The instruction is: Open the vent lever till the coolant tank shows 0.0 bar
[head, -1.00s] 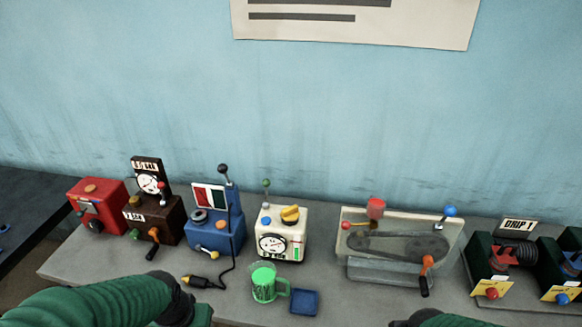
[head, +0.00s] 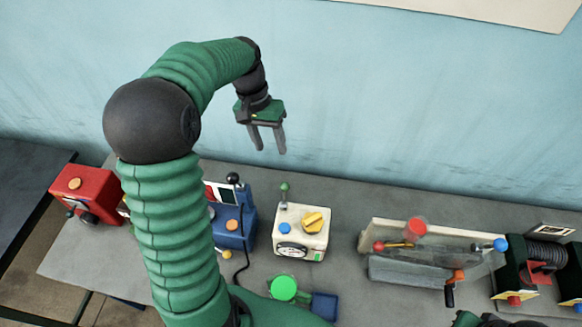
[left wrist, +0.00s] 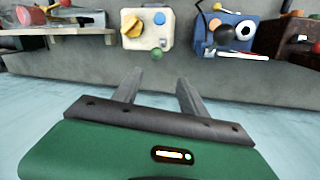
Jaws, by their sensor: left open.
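My left gripper (head: 270,150) is open and empty, raised high near the wall, fingers pointing down. It also shows in the left wrist view (left wrist: 158,82). Below it stands a cream box (head: 290,237) with a gauge, a yellow knob (head: 312,222) and an upright lever with a green ball (head: 285,187). The green ball (left wrist: 157,53) shows just beyond the fingertips in the left wrist view, not touched. A blue box (head: 237,222) has a black-knobbed lever (head: 233,179). A brown box (left wrist: 296,38) is mostly hidden by my arm in the head view. No coolant tank label or pressure is readable.
A red box (head: 85,195) stands at the far left. A green mug (head: 284,288) and a small blue tray (head: 325,305) are in front of the cream box. A belt device (head: 415,262) stands to the right. Bare bench lies between the cream box and it.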

